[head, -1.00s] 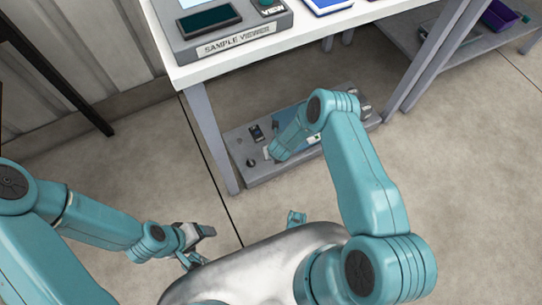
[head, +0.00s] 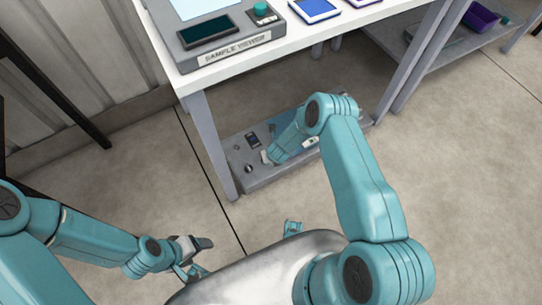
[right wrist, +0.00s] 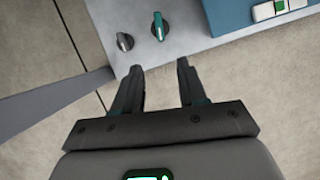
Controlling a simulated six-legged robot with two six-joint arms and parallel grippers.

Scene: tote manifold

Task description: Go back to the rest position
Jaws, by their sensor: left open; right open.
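My left gripper (head: 202,258) is at the lower left of the head view, open and empty beside my body, above the floor. My right arm reaches forward to a low grey panel (head: 245,183) under the table.
A white table (head: 290,40) on grey legs stands over the panel, bearing a sample viewer (head: 225,55) and blue-framed items (head: 318,10). A shelf with a purple bin (head: 482,17) is at the upper right. Bare floor (head: 470,170) lies open at the right.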

